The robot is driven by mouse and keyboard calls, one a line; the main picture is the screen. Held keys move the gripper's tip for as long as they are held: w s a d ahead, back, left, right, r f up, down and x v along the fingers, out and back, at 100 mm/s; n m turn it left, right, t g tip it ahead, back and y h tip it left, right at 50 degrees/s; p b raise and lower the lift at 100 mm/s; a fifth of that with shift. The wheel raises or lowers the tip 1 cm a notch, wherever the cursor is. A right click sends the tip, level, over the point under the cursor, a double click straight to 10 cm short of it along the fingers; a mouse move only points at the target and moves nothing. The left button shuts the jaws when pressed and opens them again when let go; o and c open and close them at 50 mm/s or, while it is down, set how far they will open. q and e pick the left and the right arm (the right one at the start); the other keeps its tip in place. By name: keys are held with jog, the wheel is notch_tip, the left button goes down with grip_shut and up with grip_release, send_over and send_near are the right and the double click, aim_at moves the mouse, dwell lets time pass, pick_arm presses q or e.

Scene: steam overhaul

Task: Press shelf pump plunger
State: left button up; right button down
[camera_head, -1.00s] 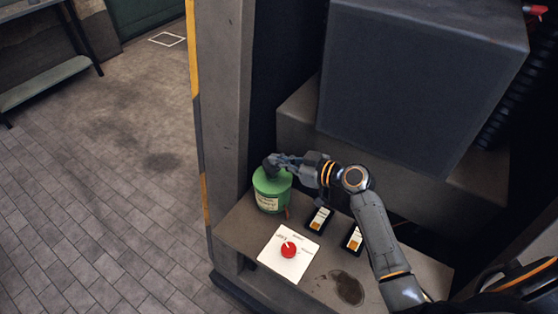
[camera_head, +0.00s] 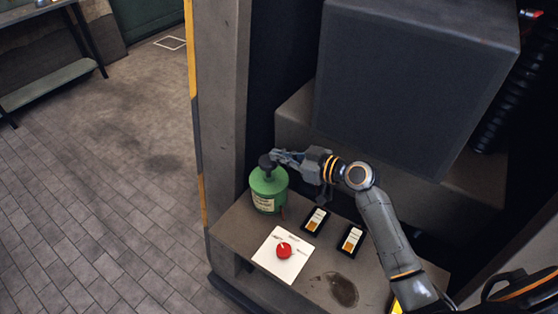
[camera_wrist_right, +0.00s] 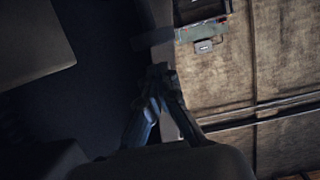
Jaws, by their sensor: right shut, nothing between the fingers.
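The shelf pump is a green can (camera_head: 268,190) with a pale label, standing upright at the left back of the grey shelf. Its dark plunger knob (camera_head: 266,161) sticks up from the top. My right gripper (camera_head: 276,157) is shut with nothing between its fingers; its tips are at the knob's right side, and I cannot tell whether they touch it. In the right wrist view the shut fingers (camera_wrist_right: 157,75) show, but the pump cannot be made out. My left gripper is not in view.
A grey post (camera_head: 220,100) stands left of the pump. A large dark box (camera_head: 415,85) overhangs behind. Open floor lies left.

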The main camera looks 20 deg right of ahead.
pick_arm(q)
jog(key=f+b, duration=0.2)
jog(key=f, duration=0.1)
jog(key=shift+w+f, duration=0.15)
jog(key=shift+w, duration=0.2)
pick_arm(e)
jog(key=v, duration=0.8)
jog(key=shift+f, duration=0.15)
pick_arm(q)
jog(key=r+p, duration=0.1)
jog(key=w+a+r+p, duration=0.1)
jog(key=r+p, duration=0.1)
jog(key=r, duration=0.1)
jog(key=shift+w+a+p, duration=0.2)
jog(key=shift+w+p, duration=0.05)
jog(key=shift+p, duration=0.1)
pick_arm(e)
notch_tip(320, 180, up, 3)
jog(key=shift+s+a+r, duration=0.1)
jog(key=shift+r, duration=0.1)
